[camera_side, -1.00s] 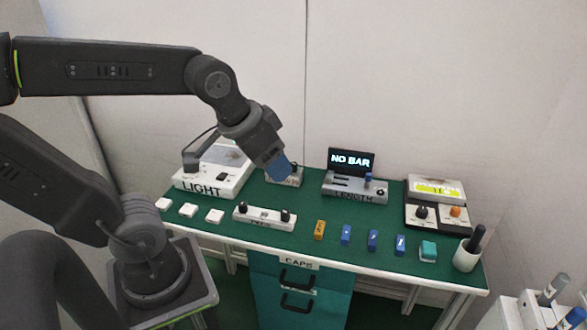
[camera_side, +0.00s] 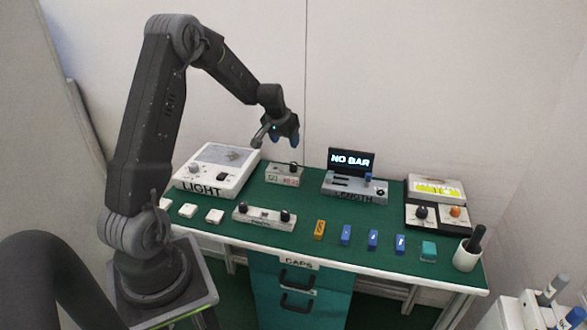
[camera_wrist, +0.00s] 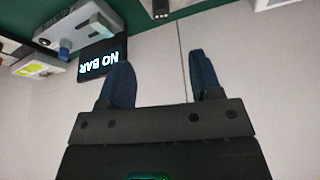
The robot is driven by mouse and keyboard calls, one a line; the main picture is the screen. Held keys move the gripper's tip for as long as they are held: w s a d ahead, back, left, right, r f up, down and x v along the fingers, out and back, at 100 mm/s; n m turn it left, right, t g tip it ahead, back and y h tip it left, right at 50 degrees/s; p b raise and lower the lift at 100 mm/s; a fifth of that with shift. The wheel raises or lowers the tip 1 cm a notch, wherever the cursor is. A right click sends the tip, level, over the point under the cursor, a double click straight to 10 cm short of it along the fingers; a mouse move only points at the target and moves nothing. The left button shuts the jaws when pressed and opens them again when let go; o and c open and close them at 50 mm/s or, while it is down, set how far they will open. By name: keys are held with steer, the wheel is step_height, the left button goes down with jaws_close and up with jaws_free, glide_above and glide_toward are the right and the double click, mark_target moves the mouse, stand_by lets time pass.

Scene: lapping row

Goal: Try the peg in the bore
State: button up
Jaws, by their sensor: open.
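My gripper (camera_side: 285,140) is raised above the back of the bench, in front of the wall. In the wrist view its two blue fingers (camera_wrist: 162,78) are apart with nothing between them. A pale rack (camera_side: 264,218) with two dark knobbed pegs (camera_side: 286,215) stands at the middle front; I cannot read its label clearly. A small grey-white block (camera_side: 284,176) with a dark knob on top (camera_side: 293,167) stands at the back below my gripper. I cannot make out an open bore in it. The knob also shows at the top of the wrist view (camera_wrist: 160,10).
The LIGHT box (camera_side: 213,170) is on the left. The LENGTH gauge (camera_side: 352,187) has a screen reading NO BAR (camera_side: 351,161). A panel with two knobs (camera_side: 435,216), a cup (camera_side: 466,256), several coloured blocks (camera_side: 372,240) and white tiles (camera_side: 188,210) fill the rest. Green surface between them is bare.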

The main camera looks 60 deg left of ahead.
mark_target(293, 164)
steer(key=x, duration=1.3)
steer(key=shift+a+f, duration=0.25)
steer(key=shift+f, duration=0.05)
steer(key=shift+c, duration=0.4)
steer(key=c, duration=1)
steer(key=shift+w+r, duration=0.1)
steer(key=shift+r, duration=0.45)
steer(key=r, duration=0.2)
steer(key=s+r, duration=0.1)
steer(key=shift+a+r, duration=0.25)
steer(key=shift+r, duration=0.15)
steer(key=s+a+r, duration=0.4)
steer(key=s+r, duration=0.2)
steer(key=s, duration=0.3)
steer(key=w, duration=0.1)
steer(key=w+f, duration=0.1)
steer(key=w, duration=0.1)
steer(key=w+f, duration=0.1)
steer(key=w, duration=0.1)
steer(key=shift+w+a+f, duration=0.1)
steer(key=shift+w, duration=0.05)
